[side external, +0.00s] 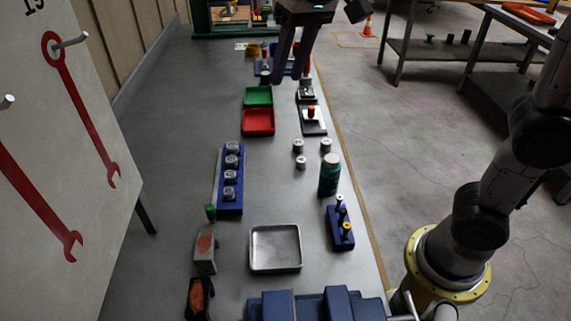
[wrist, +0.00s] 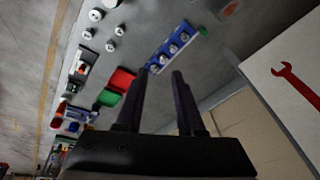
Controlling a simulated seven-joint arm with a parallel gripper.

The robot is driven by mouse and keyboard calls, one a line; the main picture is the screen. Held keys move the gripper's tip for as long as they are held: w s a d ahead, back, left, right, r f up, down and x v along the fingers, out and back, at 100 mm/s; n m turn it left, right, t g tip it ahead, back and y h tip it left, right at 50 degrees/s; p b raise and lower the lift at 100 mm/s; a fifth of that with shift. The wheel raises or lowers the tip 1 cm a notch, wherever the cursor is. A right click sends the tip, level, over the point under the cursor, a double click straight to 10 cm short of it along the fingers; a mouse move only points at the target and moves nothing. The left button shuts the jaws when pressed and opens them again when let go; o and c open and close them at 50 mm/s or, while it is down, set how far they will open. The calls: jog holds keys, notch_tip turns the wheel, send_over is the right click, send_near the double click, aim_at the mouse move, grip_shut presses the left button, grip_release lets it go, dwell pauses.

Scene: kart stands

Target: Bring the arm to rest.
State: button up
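My gripper (side external: 292,76) hangs high over the far half of the grey table (side external: 185,110), its fingers pointing down. In the wrist view my gripper (wrist: 164,72) shows its two dark fingers spread apart with nothing between them. Neither finger touches anything on the table in the wrist view. In the side view the fingers stand in front of the far table items and hide part of them.
Below are green (side external: 258,96) and red (side external: 258,122) trays, a blue rack (side external: 222,206) of metal parts, a green bottle (side external: 329,175), an empty metal tray (side external: 255,262) and small metal cylinders (side external: 298,146). A white board (side external: 100,60) with wrench pictures stands left.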

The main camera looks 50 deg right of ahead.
jog(key=s+d+f+n+t, duration=0.1)
jog(key=s+d+f, duration=0.3)
jog(key=s, duration=0.5)
jog(key=s+d+f+n+t, duration=0.1)
jog(key=s+d+f, duration=0.4)
jog(key=s+f, duration=0.2)
jog(key=shift+s+t+h, duration=0.3)
jog(key=shift+s+h, duration=0.1)
jog(key=shift+s, duration=0.85)
jog(key=shift+f, duration=0.1)
